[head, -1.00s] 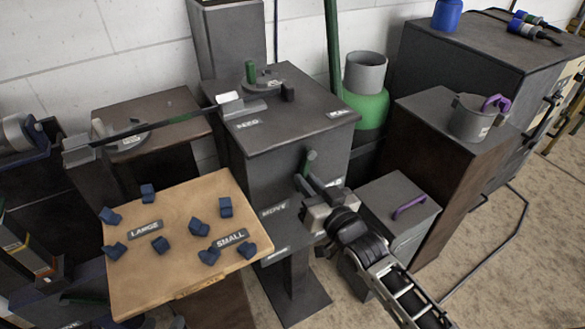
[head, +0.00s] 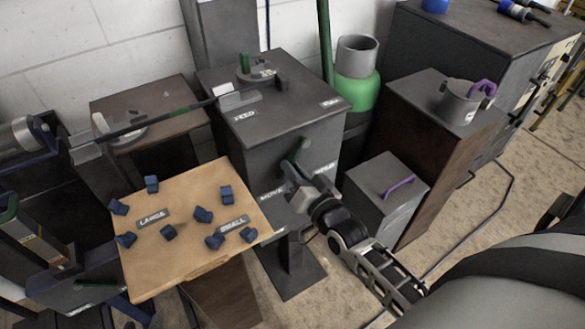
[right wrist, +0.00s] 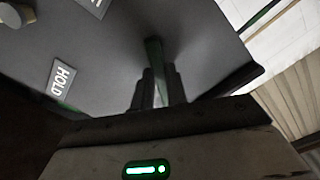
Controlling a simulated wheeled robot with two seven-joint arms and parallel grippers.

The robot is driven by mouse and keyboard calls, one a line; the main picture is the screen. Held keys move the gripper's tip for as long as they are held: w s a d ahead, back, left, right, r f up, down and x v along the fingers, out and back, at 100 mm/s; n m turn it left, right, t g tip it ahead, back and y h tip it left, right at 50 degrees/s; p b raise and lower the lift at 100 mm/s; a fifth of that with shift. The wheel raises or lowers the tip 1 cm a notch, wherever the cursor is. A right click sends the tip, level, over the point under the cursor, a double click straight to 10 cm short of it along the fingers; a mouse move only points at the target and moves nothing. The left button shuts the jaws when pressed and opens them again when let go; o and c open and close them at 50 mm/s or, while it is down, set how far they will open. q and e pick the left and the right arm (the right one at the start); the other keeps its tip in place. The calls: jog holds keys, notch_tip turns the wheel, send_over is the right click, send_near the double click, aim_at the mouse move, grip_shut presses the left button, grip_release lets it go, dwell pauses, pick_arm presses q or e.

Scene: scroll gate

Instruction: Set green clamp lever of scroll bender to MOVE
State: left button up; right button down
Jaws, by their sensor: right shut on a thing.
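The scroll bender is a dark grey cabinet (head: 262,160) in the middle of the head view. Its green clamp lever (head: 296,149) sticks out of the front face, leaning up and to the right, between the MOVE label (head: 271,196) on the left and a partly hidden label on the right. My right gripper (head: 294,174) is at the lever. In the right wrist view the green lever (right wrist: 155,62) stands between the two dark fingers (right wrist: 157,92), which are shut on it. The HOLD label (right wrist: 62,78) shows to the left there.
A wooden board (head: 190,262) with several blue blocks stands in front left. A grey box with a purple handle (head: 398,187) is right of my right gripper. A long bar (head: 165,121) crosses to the bender's top. A green cylinder (head: 357,90) stands behind right.

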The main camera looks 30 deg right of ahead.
jog(key=c, duration=1.4)
grip_release()
jog(key=s, duration=1.6)
jog(key=shift+d, duration=0.2)
jog(key=a+f+n+g+y+p, duration=0.1)
jog(key=a+n+g+y+p, duration=0.1)
jog(key=a+n+g, duration=0.5)
jog(key=a+n, duration=0.2)
jog(key=a, duration=0.2)
jog(key=shift+s+f+y+p, duration=0.2)
jog(key=shift+f+y+p, duration=0.1)
jog(key=shift+f+y, duration=0.1)
